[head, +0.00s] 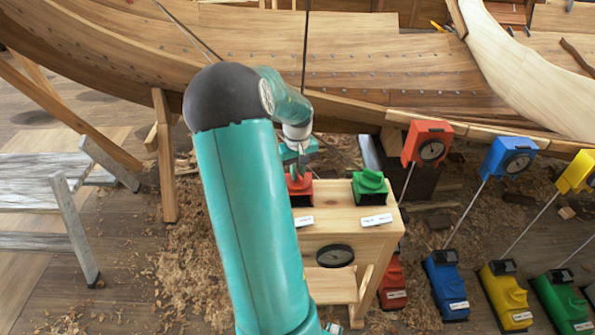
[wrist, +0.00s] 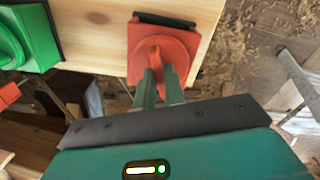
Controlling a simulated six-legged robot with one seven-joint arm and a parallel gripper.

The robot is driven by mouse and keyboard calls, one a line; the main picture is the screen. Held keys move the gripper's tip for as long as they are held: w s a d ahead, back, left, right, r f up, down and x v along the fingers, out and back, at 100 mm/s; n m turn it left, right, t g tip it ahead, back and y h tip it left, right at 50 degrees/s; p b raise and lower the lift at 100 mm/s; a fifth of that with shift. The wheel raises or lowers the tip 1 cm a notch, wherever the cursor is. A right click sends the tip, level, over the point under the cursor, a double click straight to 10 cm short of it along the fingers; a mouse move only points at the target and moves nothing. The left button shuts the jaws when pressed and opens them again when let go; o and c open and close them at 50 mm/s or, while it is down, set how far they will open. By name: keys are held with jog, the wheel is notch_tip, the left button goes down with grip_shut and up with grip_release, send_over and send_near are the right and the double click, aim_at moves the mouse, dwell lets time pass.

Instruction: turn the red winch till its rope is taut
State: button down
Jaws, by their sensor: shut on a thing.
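The red winch (head: 300,190) sits on top of a pale wooden box (head: 345,237), partly hidden behind my arm in the head view. In the wrist view the red winch (wrist: 162,50) shows a square base, a round raised part and a dark strip along one edge. My gripper (head: 299,172) comes down on it from above. In the wrist view the two teal fingers of my gripper (wrist: 160,84) are shut on the winch's raised part. I cannot make out the winch's rope or its slack.
A green winch (head: 370,187) stands beside it on the box, above a round dial (head: 335,256). To the right, red (head: 427,143), blue (head: 510,157) and yellow (head: 579,172) gauges stand above coloured floor blocks. The planked hull (head: 390,70) spans the back; a trestle (head: 73,225) stands left.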

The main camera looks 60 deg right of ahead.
jog(key=shift+m, duration=2.9)
jog(key=c, duration=1.5)
grip_release()
jog(key=shift+r, duration=0.15)
notch_tip(320, 180, up, 14)
jog(key=shift+f, duration=0.2)
jog(key=shift+w, duration=0.1)
